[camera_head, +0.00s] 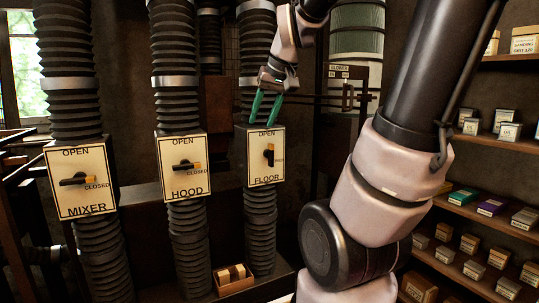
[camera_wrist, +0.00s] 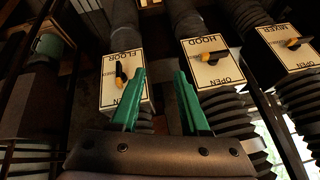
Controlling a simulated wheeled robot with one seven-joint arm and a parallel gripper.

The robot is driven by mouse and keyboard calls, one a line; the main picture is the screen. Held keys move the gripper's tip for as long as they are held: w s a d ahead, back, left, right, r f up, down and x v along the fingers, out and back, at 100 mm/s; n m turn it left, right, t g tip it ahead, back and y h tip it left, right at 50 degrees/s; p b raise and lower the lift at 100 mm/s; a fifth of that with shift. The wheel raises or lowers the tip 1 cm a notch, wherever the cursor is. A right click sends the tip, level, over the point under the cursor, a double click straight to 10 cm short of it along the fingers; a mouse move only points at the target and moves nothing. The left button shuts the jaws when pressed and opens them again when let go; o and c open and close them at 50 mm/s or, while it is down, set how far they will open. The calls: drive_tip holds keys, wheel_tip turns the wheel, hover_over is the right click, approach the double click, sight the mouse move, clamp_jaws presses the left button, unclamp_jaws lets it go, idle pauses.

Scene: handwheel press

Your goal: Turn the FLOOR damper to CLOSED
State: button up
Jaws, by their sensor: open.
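The FLOOR damper box (camera_head: 252,165) has a cream plate marked OPEN at the top, with CLOSED partly hidden at the right of its handle. Its black and orange handle (camera_head: 269,154) stands upright, in line with OPEN; it also shows in the wrist view (camera_wrist: 122,76), where the plate is upside down. My gripper (camera_head: 263,121) is open and empty, its green fingers pointing down at the top edge of the FLOOR box in the head view. In the wrist view my gripper (camera_wrist: 160,72) has one finger overlapping the FLOOR plate; the handle is outside the fingers.
The HOOD damper (camera_head: 187,167) and MIXER damper (camera_head: 78,181) stand to the left, their handles lying sideways with orange ends toward CLOSED. Ribbed ducts run above and below the boxes. Shelves of small boxes (camera_head: 490,205) line the right. A small wooden box (camera_head: 233,280) sits below.

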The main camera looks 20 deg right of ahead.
sight(273, 147)
drive_tip(key=w+d+f+n+g+h, duration=0.1)
drive_tip(key=w+d+f+n, duration=0.3)
drive_tip(key=w+d, duration=0.85)
drive_tip(key=shift+m, duration=0.6)
drive_tip(key=x, duration=0.4)
drive_tip(key=a+x, duration=0.1)
drive_tip(key=x, duration=0.7)
drive_tip(key=shift+w+a+f, duration=0.1)
drive_tip(key=shift+a+f, duration=0.1)
drive_tip(key=shift+f, duration=0.05)
clamp_jaws()
